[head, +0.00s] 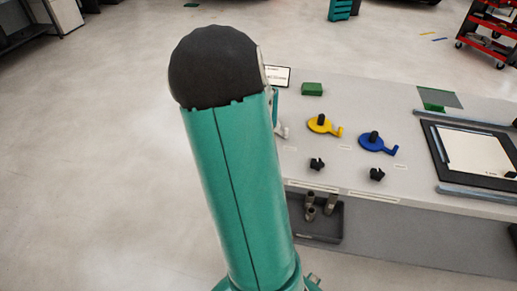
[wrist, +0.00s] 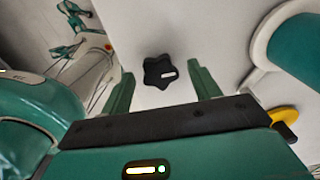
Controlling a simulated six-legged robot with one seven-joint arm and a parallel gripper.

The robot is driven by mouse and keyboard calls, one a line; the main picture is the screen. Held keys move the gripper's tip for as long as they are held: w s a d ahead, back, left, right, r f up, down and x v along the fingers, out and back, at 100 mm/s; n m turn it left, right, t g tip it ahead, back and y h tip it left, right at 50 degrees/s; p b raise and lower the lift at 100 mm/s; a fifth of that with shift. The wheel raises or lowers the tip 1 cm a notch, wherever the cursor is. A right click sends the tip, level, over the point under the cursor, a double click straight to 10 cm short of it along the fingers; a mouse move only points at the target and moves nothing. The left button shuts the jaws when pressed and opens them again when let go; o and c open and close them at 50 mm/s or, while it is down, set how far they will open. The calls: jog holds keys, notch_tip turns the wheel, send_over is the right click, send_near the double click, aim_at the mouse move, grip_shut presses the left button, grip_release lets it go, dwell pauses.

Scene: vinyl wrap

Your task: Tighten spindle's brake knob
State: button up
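In the wrist view, a black star-shaped knob (wrist: 153,75) with a small white mark shows in front of a pale surface. My gripper (wrist: 161,80) is open, with one green finger on each side of the knob. No contact shows, and the distance to the knob is hard to judge. A teal cylinder with a pale rim (wrist: 297,48), possibly the spindle's roll, is at the right edge. In the head view my arm hides the gripper and this knob.
The head view shows a grey bench with a yellow crank piece (head: 322,125), a blue crank piece (head: 372,143), two small black knobs (head: 316,163) (head: 377,174), a green block (head: 312,89) and a framed panel (head: 475,150). A dark bin (head: 318,225) sits below the front edge.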

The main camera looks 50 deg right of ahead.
jog(key=shift+r, duration=0.1)
notch_tip(320, 180, up, 14)
dwell(0.5)
jog(key=shift+a+f, duration=0.1)
jog(key=shift+f, duration=0.1)
jog(key=w+a+r+n+t, duration=0.1)
jog(key=w+a+r+n, duration=0.1)
jog(key=a+n, duration=0.6)
jog(key=w+a+r+n+t, duration=0.1)
jog(key=a+r+n+t, duration=0.15)
jog(key=a+n, duration=0.6)
jog(key=s+a+n+t, duration=0.1)
jog(key=s+a+n, duration=0.2)
jog(key=a+n, duration=0.4)
jog(key=s+a+r+n+t, duration=0.1)
jog(key=s+a+n, duration=0.2)
jog(key=a+n, duration=0.5)
jog(key=a, duration=0.4)
jog(key=shift+s+a+r, duration=0.15)
jog(key=shift+a+r, duration=0.15)
